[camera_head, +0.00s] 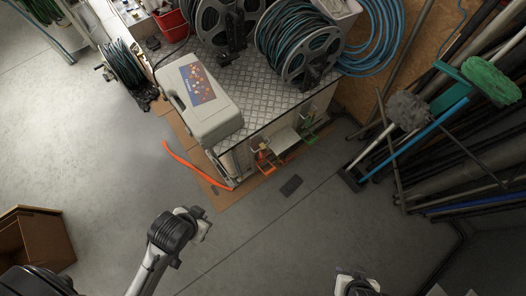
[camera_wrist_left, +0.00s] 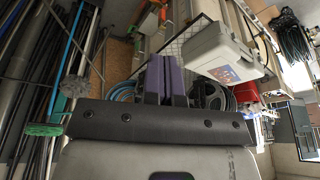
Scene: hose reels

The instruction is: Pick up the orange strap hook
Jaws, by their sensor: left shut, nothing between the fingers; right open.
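What looks like the orange strap hook (camera_head: 266,162) hangs low on the near side of the metal-topped bench (camera_head: 262,108), in the head view. In the left wrist view, which looks upside down, a small orange piece (camera_wrist_left: 163,13) shows at the top. My left arm reaches in from the lower left, short of the bench. My left gripper (camera_wrist_left: 166,76) shows purple fingers, shut with nothing between them. My right gripper (camera_head: 357,285) is open at the bottom edge of the head view, well apart from the hook and partly cut off.
A green hook (camera_head: 307,136) hangs beside the orange one. A grey case (camera_head: 201,103) and hose reels (camera_head: 298,45) stand on the bench. An orange-red strip (camera_head: 192,165) lies by its left corner. Brooms (camera_head: 408,110) and poles lean at right. The floor in front is mostly clear.

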